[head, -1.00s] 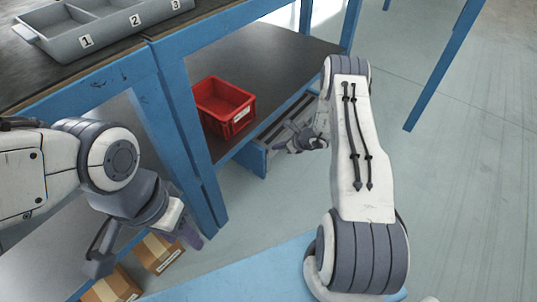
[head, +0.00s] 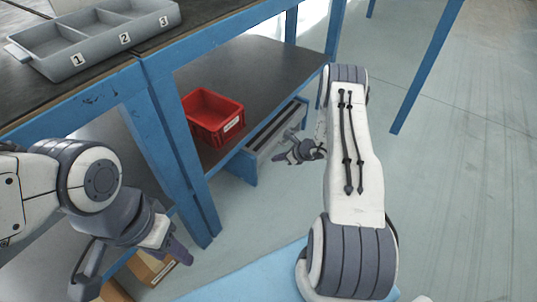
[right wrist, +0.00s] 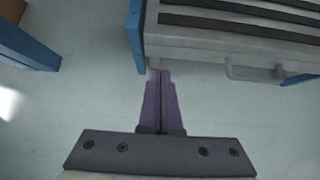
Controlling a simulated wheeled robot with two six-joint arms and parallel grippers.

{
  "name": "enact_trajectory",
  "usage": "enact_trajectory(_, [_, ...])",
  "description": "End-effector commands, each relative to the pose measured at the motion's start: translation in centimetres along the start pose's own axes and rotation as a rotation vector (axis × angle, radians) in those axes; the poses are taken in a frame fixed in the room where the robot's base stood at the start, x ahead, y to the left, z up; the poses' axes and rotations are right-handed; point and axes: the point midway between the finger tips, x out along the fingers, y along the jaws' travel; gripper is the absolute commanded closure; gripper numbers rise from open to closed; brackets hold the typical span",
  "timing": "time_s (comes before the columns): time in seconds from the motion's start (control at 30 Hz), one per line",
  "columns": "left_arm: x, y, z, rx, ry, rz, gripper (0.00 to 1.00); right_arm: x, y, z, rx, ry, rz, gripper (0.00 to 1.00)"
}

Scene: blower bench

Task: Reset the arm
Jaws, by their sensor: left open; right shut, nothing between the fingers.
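My left gripper (head: 130,268) is at the lower left of the head view, in front of the blue bench leg. Its two fingers are spread wide, with nothing between them. My right gripper (head: 290,157) is in the middle of the head view, small and partly behind my right arm, beside the grey drawer-like unit under the shelf. In the right wrist view its purple fingers (right wrist: 161,98) are together and hold nothing. Their tips are close to the unit's lower edge in the picture; I cannot tell if they touch.
A grey tray (head: 95,52) with numbered compartments stands on the bench top. A red bin (head: 213,118) sits on the dark lower shelf (head: 262,65). The grey slatted unit (right wrist: 225,42) has a handle. Cardboard boxes (head: 150,268) lie low at left. The floor (head: 460,180) at right is clear.

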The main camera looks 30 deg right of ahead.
Motion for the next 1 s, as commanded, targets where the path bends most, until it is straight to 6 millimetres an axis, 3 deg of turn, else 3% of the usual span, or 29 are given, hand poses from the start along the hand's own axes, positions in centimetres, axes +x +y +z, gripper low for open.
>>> enact_trajectory(0.03, [-1.7, 0.1, -0.2, 0.0, 0.002, 0.0, 0.5, -2.2, -0.3, 0.9, 0.003, -0.002, -0.007, 1.0])
enact_trajectory(0.3, [-4.1, 0.3, -0.3, 0.0, 0.002, 0.0, 0.5, -6.7, 0.4, 1.1, -0.008, -0.001, 0.005, 1.0])
enact_trajectory(0.5, [-4.6, 0.3, -0.3, 0.0, 0.002, 0.0, 0.5, -8.3, 0.4, 0.9, -0.009, 0.0, 0.005, 1.0])
enact_trajectory(0.77, [-4.6, 0.3, -0.3, 0.0, 0.002, 0.0, 0.5, -8.5, 0.7, 1.4, -0.028, -0.002, 0.014, 1.0])
enact_trajectory(0.87, [-4.9, 0.4, -0.3, 0.0, 0.002, 0.0, 0.5, -8.8, 2.2, 4.2, -0.119, -0.008, 0.063, 1.0])
enact_trajectory(0.97, [-5.3, 0.4, -0.4, 0.0, 0.002, 0.0, 0.5, -9.4, 5.6, 9.1, -0.301, -0.02, 0.16, 1.0])
enact_trajectory(1.0, [-5.5, 0.4, -0.4, 0.0, 0.002, 0.0, 0.5, -9.9, 7.6, 11.3, -0.394, -0.025, 0.211, 1.0])
